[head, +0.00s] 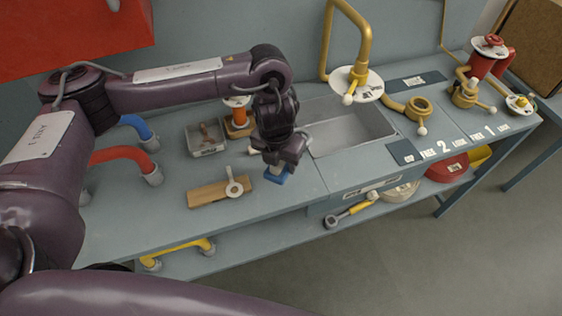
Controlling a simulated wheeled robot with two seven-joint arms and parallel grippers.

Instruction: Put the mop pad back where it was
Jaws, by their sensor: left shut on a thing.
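My left arm reaches in from the left over the bench. Its gripper (280,165) points down near the bench's front edge, left of the sink. It is shut on a small blue piece, which I take for the mop pad (277,177). Most of the pad is hidden by the gripper. I cannot tell whether the pad touches the bench top. My right gripper is not in view.
A wooden board (206,193) with a pale ring-ended tool (233,184) lies left of the gripper. A grey tray (205,139) and an orange-topped fitting (238,114) stand behind. The sink (350,130) and yellow pipe (361,50) are right. The bench (300,190) has some bare surface.

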